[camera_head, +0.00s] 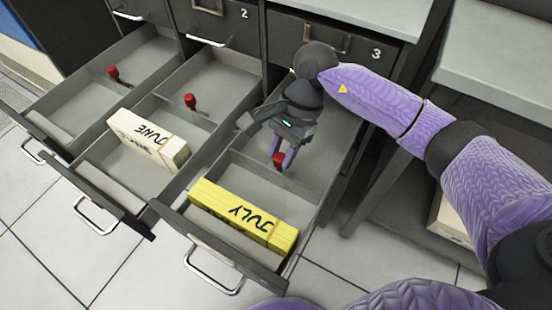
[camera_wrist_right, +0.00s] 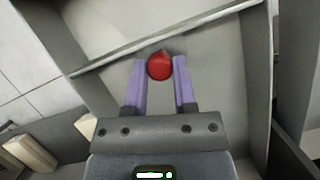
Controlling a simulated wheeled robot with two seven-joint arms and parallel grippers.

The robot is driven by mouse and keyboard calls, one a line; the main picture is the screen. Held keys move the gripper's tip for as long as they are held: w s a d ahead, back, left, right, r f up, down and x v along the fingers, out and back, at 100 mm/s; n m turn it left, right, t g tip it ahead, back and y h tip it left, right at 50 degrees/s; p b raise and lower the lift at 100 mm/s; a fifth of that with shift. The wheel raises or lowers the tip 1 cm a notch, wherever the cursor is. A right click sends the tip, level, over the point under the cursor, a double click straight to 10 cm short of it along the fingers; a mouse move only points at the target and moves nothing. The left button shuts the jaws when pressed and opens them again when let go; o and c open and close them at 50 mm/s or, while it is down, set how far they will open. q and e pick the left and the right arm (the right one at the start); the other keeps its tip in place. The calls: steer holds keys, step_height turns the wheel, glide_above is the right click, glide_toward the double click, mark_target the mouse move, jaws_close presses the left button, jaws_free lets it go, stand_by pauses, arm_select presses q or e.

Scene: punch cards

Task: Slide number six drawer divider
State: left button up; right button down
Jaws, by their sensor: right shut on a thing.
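The rightmost open drawer (camera_head: 222,256), in the column below the front marked 3, holds a grey divider (camera_head: 303,193) with a red knob (camera_head: 279,160). My right gripper (camera_head: 282,157) reaches down into this drawer from behind the divider, with its purple fingers at the knob. In the right wrist view, the red knob (camera_wrist_right: 160,66) sits between the two fingertips, and the gripper is shut on it. The divider (camera_wrist_right: 110,60) crosses just beyond it. A yellow card block marked JULY (camera_head: 243,215) lies in front of the divider, with a gap between. My left gripper is not in view.
The middle open drawer (camera_head: 104,214) holds a cream block marked JUNE (camera_head: 148,138) and a red knob (camera_head: 190,101). The left open drawer (camera_head: 48,139) has a red knob (camera_head: 113,72) and no block visible. A grey table (camera_head: 500,70) stands at right.

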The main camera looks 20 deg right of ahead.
steer(key=shift+c, duration=2.1)
jaws_free()
steer(key=p+v, duration=0.3)
steer(key=v, duration=0.6)
steer(key=shift+d+r+p, duration=0.15)
steer(key=shift+r+p, duration=0.2)
steer(key=shift+r, duration=0.05)
